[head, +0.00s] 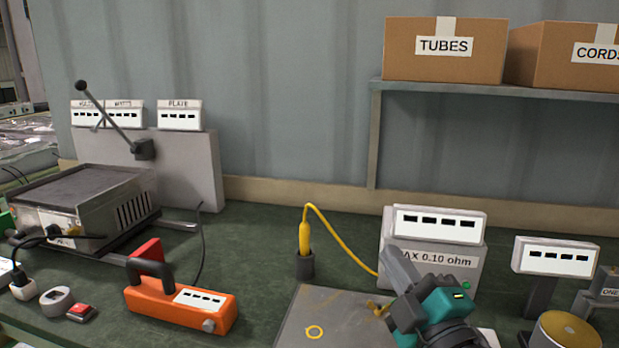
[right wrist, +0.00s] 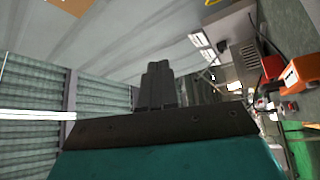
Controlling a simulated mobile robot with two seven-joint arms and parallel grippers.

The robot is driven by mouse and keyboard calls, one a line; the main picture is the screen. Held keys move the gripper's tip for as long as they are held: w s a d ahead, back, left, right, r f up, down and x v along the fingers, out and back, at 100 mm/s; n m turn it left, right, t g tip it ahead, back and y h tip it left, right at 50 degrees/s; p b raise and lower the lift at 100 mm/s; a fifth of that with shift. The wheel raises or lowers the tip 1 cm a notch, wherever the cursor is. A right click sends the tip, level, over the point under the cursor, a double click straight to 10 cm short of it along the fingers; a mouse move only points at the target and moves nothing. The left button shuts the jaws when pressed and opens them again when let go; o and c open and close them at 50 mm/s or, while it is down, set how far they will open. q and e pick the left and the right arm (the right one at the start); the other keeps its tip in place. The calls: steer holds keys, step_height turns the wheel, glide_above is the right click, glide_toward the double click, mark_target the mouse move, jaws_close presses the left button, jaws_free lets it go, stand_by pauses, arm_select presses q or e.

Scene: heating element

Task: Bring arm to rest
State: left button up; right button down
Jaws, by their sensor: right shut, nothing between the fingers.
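My right gripper (head: 399,268) is at the lower right of the head view, above the bench and in front of the meter box marked "MAX 0.10 ohm" (head: 465,262). Its fingers point up and to the left. They are shut with nothing between them. In the right wrist view the closed dark fingers (right wrist: 158,88) stand against the wall, clear of any object. My left gripper is not in view.
A yellow probe (head: 305,238) stands in a dark holder, its cable running to the meter box. A grey plate (head: 335,318) lies in front. An orange clamp meter (head: 180,304), a hot plate (head: 85,205) and a display (head: 553,257) stand on the green bench. Boxes (head: 445,50) sit on a shelf.

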steer(key=s+d+f+m+g+h, duration=0.2)
steer(key=s+f+m+g, duration=0.1)
steer(key=f, duration=0.3)
steer(key=s+d+f+m+g+h, duration=0.2)
steer(key=s+d+f+m+g, duration=0.1)
steer(key=f+m, duration=0.1)
steer(key=s+d+f+m+g+h, duration=0.2)
steer(key=s+d+f+m+h, duration=0.1)
steer(key=f, duration=0.4)
steer(key=shift+s+f+m+g, duration=0.1)
steer(key=shift+f+m+g, duration=0.25)
steer(key=shift+m, duration=0.35)
steer(key=s+f+m+g+y, duration=0.1)
steer(key=s+f+m+g, duration=0.5)
steer(key=s, duration=1)
steer(key=w+a+f+n+t+y, duration=0.1)
steer(key=w+a+f+n+t, duration=0.1)
steer(key=w+f+t, duration=0.3)
steer(key=w+f+n, duration=0.1)
steer(key=w+f, duration=0.2)
steer(key=f, duration=0.2)
steer(key=shift+w+a+f+y+p, duration=0.2)
steer(key=shift+a+f+y+p, duration=0.1)
steer(key=shift+y, duration=0.1)
steer(key=shift+d+r+t, duration=0.1)
steer(key=shift+t, duration=0.15)
